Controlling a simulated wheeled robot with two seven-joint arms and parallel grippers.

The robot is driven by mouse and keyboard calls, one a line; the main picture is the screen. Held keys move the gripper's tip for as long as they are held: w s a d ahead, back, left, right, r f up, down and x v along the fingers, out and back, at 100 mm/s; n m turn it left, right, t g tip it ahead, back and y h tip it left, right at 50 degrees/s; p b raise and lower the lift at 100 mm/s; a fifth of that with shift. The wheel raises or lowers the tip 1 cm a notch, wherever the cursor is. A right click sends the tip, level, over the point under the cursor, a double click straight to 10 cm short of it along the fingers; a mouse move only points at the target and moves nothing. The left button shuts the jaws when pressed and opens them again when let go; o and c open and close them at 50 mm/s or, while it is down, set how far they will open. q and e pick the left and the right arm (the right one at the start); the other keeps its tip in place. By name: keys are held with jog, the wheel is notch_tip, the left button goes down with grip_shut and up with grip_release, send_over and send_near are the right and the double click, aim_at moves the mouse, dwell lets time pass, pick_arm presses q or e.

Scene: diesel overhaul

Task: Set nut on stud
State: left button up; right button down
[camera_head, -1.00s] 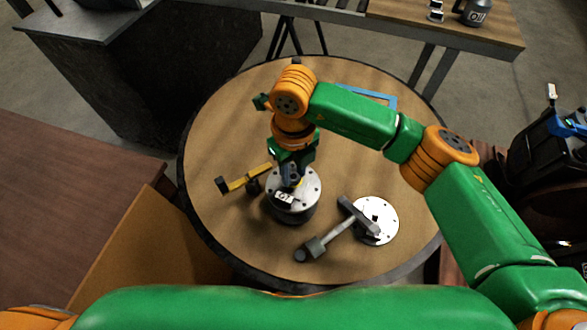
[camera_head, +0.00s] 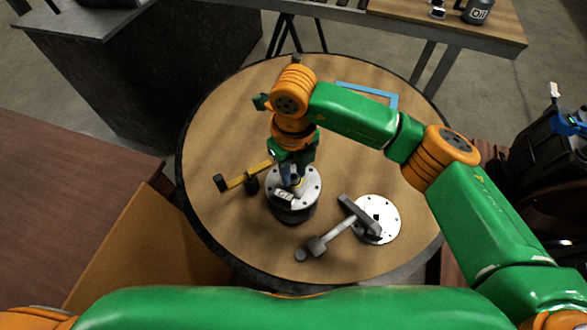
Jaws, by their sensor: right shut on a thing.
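My right gripper (camera_head: 291,184) points down over the round metal housing (camera_head: 308,189) near the middle of the round table. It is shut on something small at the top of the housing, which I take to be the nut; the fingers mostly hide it. The stud is not distinguishable under the gripper. The housing has a pale flange top with small holes, a dark lower body and a small white label (camera_head: 284,195). My left gripper is not in view.
A round wooden table (camera_head: 225,130) holds a yellow-and-black tool (camera_head: 245,178) left of the housing. A blue frame (camera_head: 375,92) lies at the back. The table's left side is clear.

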jog(key=c, duration=0.5)
grip_release()
notch_tip(320, 180, up, 7)
jog(key=shift+r+b, duration=0.1)
jog(key=shift+b, duration=0.55)
